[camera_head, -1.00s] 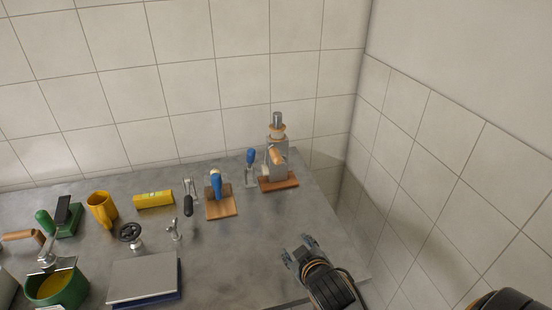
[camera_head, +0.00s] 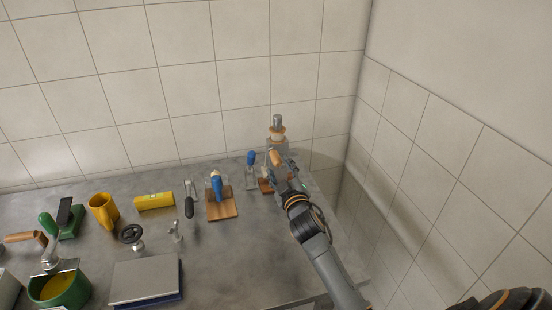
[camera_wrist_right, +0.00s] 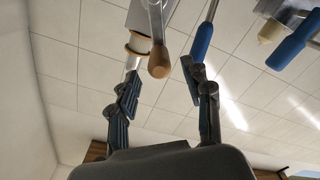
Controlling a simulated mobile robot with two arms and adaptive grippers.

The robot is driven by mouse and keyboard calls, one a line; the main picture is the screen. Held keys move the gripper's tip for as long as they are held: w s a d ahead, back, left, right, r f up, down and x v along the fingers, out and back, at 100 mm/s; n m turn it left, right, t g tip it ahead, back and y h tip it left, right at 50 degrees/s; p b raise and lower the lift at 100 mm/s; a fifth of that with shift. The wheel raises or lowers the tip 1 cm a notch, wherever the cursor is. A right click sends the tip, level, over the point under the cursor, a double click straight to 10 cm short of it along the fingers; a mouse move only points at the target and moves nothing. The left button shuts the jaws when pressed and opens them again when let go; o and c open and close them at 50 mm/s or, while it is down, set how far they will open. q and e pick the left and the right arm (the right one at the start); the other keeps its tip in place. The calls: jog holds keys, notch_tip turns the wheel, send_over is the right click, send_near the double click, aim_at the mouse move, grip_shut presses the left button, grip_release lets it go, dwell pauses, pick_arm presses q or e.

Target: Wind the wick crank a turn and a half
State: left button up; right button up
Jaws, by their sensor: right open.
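The wick crank stands at the back right of the bench, a grey metal post (camera_head: 277,134) on a wooden base (camera_head: 265,186), with a tan wooden handle (camera_head: 276,158). My right gripper (camera_head: 283,171) is in front of it and hides part of its body and base. In the right wrist view the gripper (camera_wrist_right: 164,78) is open. The crank's rounded wooden knob (camera_wrist_right: 159,63) shows between and just beyond the fingertips; contact cannot be told. My left gripper is not in view.
A blue-handled tool (camera_head: 251,159) stands close left of the crank; its handle also shows in the wrist view (camera_wrist_right: 202,40). Another blue handle (camera_head: 216,187) stands on a wooden board (camera_head: 222,212). Tiled walls close the back and right.

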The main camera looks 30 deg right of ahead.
jog(key=x, duration=0.4)
jog(key=shift+w, duration=0.4)
grip_shut()
